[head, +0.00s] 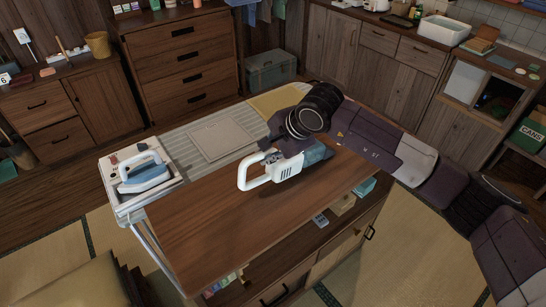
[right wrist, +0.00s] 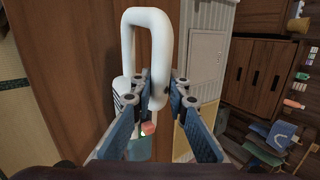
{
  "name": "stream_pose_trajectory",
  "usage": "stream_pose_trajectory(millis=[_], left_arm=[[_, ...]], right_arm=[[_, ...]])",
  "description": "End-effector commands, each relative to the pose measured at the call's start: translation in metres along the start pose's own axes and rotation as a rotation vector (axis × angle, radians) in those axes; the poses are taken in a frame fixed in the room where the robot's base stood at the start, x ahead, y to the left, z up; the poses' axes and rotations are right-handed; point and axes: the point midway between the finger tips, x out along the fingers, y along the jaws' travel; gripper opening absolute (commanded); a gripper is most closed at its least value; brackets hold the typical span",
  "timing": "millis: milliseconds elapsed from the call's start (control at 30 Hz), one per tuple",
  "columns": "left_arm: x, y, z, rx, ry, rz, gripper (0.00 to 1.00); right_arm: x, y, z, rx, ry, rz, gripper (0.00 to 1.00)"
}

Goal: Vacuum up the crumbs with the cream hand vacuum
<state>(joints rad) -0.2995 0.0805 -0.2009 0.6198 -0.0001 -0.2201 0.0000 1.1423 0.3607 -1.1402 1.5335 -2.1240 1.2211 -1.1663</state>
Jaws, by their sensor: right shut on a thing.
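The cream hand vacuum (head: 285,168) is above the brown wooden top of the counter (head: 200,225), its loop handle pointing left. In the right wrist view its pale handle (right wrist: 131,18) rises between the fingers. My right gripper (head: 274,155) reaches in from the right and is shut on the vacuum's handle; its blue-grey fingers also show in the right wrist view (right wrist: 162,88). I cannot tell whether the vacuum touches the top. The arm and gripper hide part of it. I cannot make out any crumbs. My left gripper is not in view.
A blue-and-white iron (head: 145,172) stands on a tray at the counter's left end. A pale flat panel (head: 220,138) lies on the ribbed surface behind the wooden top, beside a yellow cloth (head: 277,101). The front of the wooden top is clear.

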Motion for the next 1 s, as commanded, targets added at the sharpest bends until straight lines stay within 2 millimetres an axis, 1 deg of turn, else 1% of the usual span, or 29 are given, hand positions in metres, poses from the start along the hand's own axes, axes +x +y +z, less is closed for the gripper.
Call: stream_pose_trajectory(millis=[33,133,200,1000], left_arm=[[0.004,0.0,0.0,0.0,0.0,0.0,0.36],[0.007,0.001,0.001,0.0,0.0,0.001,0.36],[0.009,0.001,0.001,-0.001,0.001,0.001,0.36],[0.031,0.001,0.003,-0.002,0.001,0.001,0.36]], right_arm=[[0.002,-0.003,0.003,-0.003,-0.001,-0.004,0.0],[0.005,-0.006,0.005,-0.002,0.001,-0.003,0.0],[0.003,-0.006,-0.002,-0.001,0.004,-0.003,0.0],[-0.004,-0.004,-0.054,-0.001,0.002,-0.004,0.0]])
